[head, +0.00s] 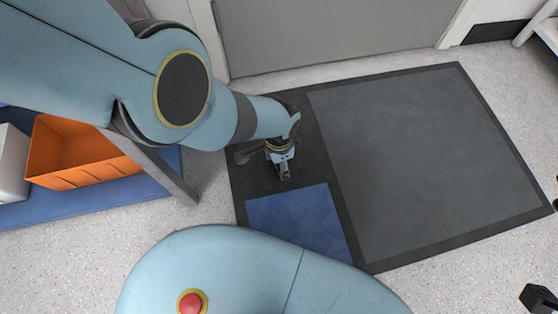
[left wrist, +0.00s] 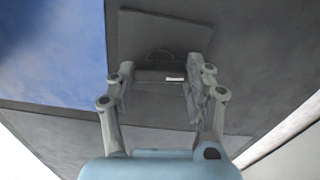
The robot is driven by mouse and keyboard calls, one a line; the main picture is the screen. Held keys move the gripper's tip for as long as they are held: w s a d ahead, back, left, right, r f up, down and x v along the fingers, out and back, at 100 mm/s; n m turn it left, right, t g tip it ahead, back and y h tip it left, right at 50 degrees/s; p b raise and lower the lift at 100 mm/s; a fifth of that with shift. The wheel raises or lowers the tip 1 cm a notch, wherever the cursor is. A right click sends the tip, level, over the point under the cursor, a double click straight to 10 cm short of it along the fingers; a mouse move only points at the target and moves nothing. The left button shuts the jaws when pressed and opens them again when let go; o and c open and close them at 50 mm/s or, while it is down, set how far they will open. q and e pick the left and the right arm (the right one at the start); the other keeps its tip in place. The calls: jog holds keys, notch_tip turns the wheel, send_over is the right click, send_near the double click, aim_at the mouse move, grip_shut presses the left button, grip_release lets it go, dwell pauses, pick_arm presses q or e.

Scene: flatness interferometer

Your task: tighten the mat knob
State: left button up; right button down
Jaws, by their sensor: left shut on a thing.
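The mat (head: 360,261) lies on the floor, with a dark border, a large grey panel and a smaller blue panel (head: 297,220). My left gripper (head: 284,174) reaches down over its dark left strip, just above the blue panel in the picture. In the left wrist view the left gripper (left wrist: 160,84) is shut on a dark knob-like part with a small white label (left wrist: 175,79), which I take for the mat knob (left wrist: 150,76). A finger stands on each side of it. A dark grey plate (left wrist: 140,30) lies around it. My right gripper does not show.
An orange bin (head: 75,160) stands on a blue surface (head: 100,205) at the left, beside a grey slanted leg (head: 165,177). A grey door-like panel (head: 330,30) is behind the mat. A black object (head: 539,298) shows at the lower right. Speckled floor (head: 455,285) is open in front.

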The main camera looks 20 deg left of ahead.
pick_arm(q)
jog(key=shift+m, duration=0.6)
jog(key=o, duration=1.2)
